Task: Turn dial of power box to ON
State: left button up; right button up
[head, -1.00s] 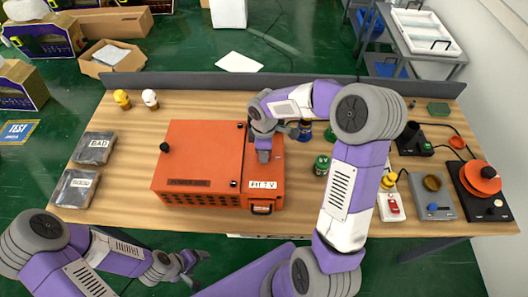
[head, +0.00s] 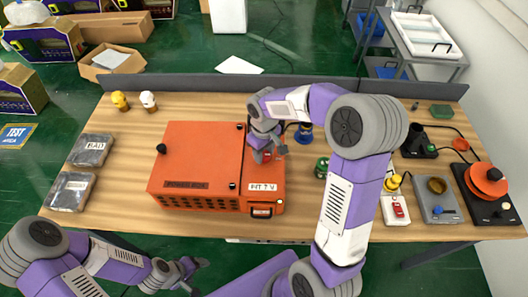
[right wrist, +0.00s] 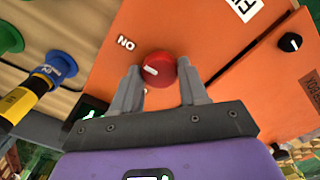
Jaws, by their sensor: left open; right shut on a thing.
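The orange power box (head: 190,150) stands on the middle of the wooden table. Its red dial (right wrist: 158,66) shows in the right wrist view, with a white mark pointing left. The ON label (right wrist: 126,43) lies up-left of the dial and appears upside down. My right gripper (right wrist: 159,73) is shut on the red dial, one finger on each side. In the head view, my right gripper (head: 267,156) is over the right part of the box and largely hides the dial. My left gripper (head: 203,275) is open and empty, low in front of the table.
A black knob (head: 161,148) sticks up from the box's left part. Blue and green round items (head: 321,167) stand right of the box. Devices with cables, including a grey one (head: 436,200), fill the table's right side. Two dark packages (head: 70,192) lie at left.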

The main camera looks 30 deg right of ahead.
aim_at(264, 154)
jog(key=shift+m, duration=0.3)
jog(key=o, duration=1.1)
jog(key=shift+c, duration=0.2)
notch_tip(264, 154, up, 8)
jog(key=shift+f+p, duration=0.2)
jog(key=shift+p, duration=0.25)
